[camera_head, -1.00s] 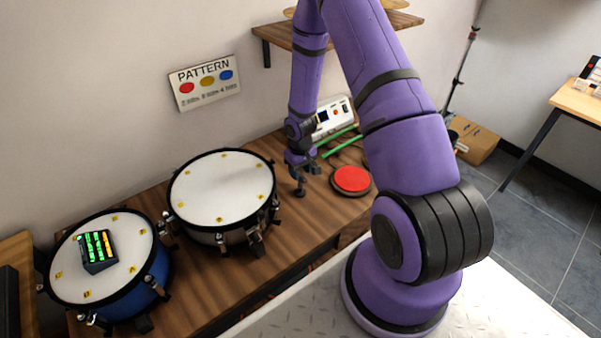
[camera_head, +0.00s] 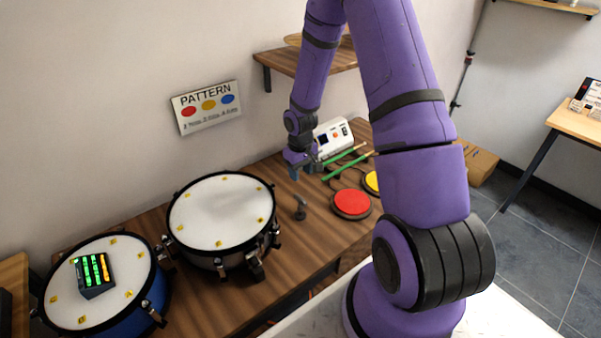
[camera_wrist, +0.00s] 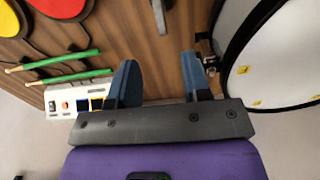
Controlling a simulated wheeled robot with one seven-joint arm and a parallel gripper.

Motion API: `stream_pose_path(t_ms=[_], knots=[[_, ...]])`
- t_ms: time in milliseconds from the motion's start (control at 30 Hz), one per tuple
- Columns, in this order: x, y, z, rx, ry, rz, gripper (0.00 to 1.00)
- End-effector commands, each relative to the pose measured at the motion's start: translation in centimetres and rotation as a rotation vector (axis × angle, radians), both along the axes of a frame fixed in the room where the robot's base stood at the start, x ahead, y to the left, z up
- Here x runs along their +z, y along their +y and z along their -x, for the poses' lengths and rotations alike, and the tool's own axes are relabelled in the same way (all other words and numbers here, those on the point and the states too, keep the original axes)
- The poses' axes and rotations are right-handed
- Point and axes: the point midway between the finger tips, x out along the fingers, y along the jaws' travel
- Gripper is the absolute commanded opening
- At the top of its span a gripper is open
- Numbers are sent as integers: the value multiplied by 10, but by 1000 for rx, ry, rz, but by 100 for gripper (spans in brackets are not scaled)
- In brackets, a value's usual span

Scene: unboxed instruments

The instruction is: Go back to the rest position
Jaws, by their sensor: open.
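My gripper (camera_head: 299,170) is at the end of my purple arm, raised above the wooden table near the wall side. In the wrist view my gripper (camera_wrist: 160,82) shows two blue-grey fingers spread well apart, with only the table seen between them. It is open and empty. A small dark upright object (camera_head: 300,208) stands on the table below and apart from my gripper; it also shows in the wrist view (camera_wrist: 160,14).
A drum (camera_head: 220,215) and a blue drum (camera_head: 98,285) with a small lit device (camera_head: 93,272) stand left. A red pad (camera_head: 351,203), yellow pad (camera_head: 371,182), green sticks (camera_head: 346,165) and white box (camera_head: 333,138) lie right. A shelf (camera_head: 290,62) hangs above.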

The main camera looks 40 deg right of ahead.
Motion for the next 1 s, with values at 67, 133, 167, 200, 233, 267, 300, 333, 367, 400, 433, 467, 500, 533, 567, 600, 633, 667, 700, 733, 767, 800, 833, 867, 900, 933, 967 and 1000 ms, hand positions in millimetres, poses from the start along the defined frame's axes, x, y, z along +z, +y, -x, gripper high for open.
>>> stream_pose_path(t_ms=[67, 133, 167, 200, 233, 267, 300, 333, 367, 400, 433, 467, 500, 533, 567, 600, 633, 667, 700, 733, 767, 800, 833, 867, 900, 933, 967, 1000], knots=[[0, 0, 0, 0, 0, 0, 44], [0, 0, 0, 0, 0, 0, 44], [0, 0, 0, 0, 0, 0, 44], [0, 0, 0, 0, 0, 0, 44], [0, 0, 0, 0, 0, 0, 44], [0, 0, 0, 0, 0, 0, 44], [0, 0, 0, 0, 0, 0, 44], [0, 0, 0, 0, 0, 0, 44], [0, 0, 0, 0, 0, 0, 44], [0, 0, 0, 0, -1, 0, 44], [1, 0, 0, 0, -1, 1, 44], [3, 0, 0, 0, -2, 3, 44], [7, 1, -1, 1, -5, 6, 44], [12, 1, -1, 1, -8, 10, 44], [19, 2, -2, 1, -13, 15, 44], [29, 3, -2, 1, -20, 22, 44], [38, 4, -2, 0, -26, 29, 44], [48, 5, -2, 0, -32, 36, 44], [62, 7, -2, 0, -42, 46, 44], [73, 9, -1, -1, -48, 52, 44], [84, 10, 0, -2, -54, 59, 44], [99, 13, 2, -3, -65, 68, 44], [109, 15, 3, -4, -72, 74, 44], [120, 18, 5, -5, -79, 79, 44], [133, 21, 8, -7, -88, 87, 44], [144, 23, 10, -8, -95, 92, 44], [154, 26, 13, -10, -104, 96, 44], [167, 29, 16, -12, -115, 102, 44]])
